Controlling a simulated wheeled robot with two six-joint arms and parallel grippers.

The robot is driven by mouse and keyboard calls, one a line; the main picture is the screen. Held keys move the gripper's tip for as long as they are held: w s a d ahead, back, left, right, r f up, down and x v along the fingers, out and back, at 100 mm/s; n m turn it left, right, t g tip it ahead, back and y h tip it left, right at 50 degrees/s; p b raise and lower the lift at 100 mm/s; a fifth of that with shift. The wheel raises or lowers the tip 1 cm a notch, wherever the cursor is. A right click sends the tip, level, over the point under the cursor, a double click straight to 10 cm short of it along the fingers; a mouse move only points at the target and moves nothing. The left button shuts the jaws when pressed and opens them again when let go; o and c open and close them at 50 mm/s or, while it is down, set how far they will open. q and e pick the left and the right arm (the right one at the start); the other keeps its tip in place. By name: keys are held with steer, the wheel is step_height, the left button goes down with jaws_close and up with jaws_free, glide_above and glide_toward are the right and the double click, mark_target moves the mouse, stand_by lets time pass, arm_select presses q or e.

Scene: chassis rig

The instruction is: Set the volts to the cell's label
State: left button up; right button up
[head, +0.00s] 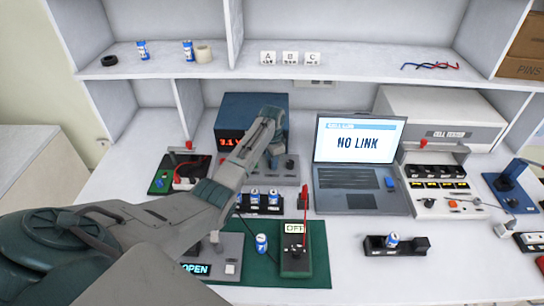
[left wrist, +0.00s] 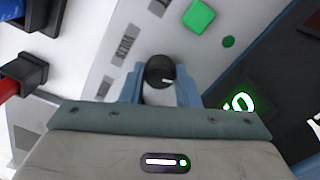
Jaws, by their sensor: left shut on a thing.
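My left gripper (head: 276,150) reaches to the front panel of a dark blue power supply (head: 255,103). The left wrist view shows its two fingers (left wrist: 159,92) shut on a black knob (left wrist: 160,70) with a pale mark. The knob is hidden behind the gripper in the head view. The supply's red display (head: 228,141) seems to begin with 7.1; my arm covers part of it. A blue and white cell (head: 261,243) stands on the green mat (head: 318,262); its label is too small to read. My right gripper is out of view.
A green meter (head: 295,262) reading OFF stands beside the cell, with a red probe. A rack with cells (head: 262,203) stands behind. The laptop (head: 358,150) reads NO LINK. Another cell (head: 392,239) sits in a black holder at right. The table's front right is mostly clear.

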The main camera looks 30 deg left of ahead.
arm_select(q)
steer(key=m+p, duration=0.1)
steer(key=m, duration=0.1)
steer(key=m+p, duration=0.1)
steer(key=m, duration=0.1)
steer(key=shift+r+m, duration=0.2)
steer(key=shift+m, duration=0.1)
steer(key=m, duration=0.3)
steer(key=shift+w+p, duration=0.1)
steer(key=shift+p, duration=0.3)
steer(key=shift+f+m, duration=0.1)
steer(key=shift+m, duration=1.2)
steer(key=o, duration=1)
steer(key=shift+c, duration=0.2)
